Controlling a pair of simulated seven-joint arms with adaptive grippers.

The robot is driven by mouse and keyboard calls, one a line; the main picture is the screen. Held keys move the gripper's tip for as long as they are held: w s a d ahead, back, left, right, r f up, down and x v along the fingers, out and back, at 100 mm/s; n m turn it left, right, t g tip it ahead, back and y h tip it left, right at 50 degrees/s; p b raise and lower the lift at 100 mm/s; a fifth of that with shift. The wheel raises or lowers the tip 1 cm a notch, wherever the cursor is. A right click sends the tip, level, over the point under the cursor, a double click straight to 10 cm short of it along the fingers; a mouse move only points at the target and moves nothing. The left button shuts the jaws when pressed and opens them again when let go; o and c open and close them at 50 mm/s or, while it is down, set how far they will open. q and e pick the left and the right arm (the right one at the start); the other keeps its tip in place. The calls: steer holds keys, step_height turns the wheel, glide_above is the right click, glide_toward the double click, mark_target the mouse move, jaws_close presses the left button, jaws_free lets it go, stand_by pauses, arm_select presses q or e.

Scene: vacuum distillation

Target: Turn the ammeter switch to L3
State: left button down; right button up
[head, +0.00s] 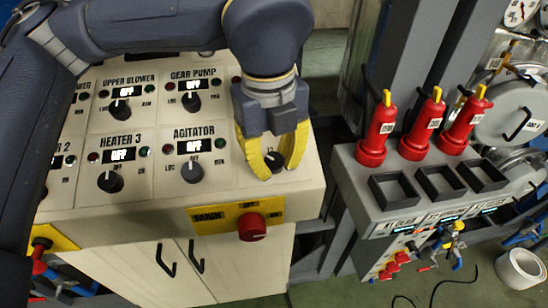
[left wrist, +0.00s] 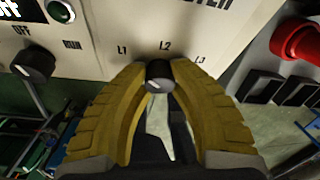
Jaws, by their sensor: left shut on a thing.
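The ammeter switch (left wrist: 158,73) is a small black knob on the cream panel. The labels L1, L2 and L3 run left to right above it in the left wrist view, with L2 nearly straight above the knob. My left gripper (head: 271,168) has its yellow fingers closed on either side of the knob, and they also show in the left wrist view (left wrist: 160,80). In the head view the fingers and wrist hide most of the switch (head: 274,158) and its labels. A short pale mark shows on the knob, but its setting is hard to read.
Black knobs for the agitator (head: 192,172), heater 3 (head: 110,182) and gear pump (head: 191,102) sit to the left. A red main knob (head: 252,227) juts out below. A grey stand (head: 350,165) with red-handled devices (head: 377,135) stands to the right.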

arm_select(q)
steer(key=m+y, duration=0.2)
steer(key=m, duration=0.5)
steer(key=m+y, duration=0.1)
steer(key=m, duration=0.2)
steer(key=shift+y, duration=0.3)
steer(key=m+t, duration=0.1)
steer(key=m, duration=0.1)
steer(key=m+y, duration=0.1)
steer(key=m, duration=0.2)
steer(key=shift+s+m+t, duration=0.1)
steer(key=shift+m+t, duration=0.2)
steer(key=shift+t, duration=0.1)
steer(key=m, duration=0.2)
steer(key=m+t, duration=0.1)
steer(key=m, duration=0.2)
steer(key=shift+t+y, duration=0.3)
steer(key=shift+y, duration=0.1)
steer(key=c, duration=1)
jaws_free()
steer(key=shift+c, duration=0.2)
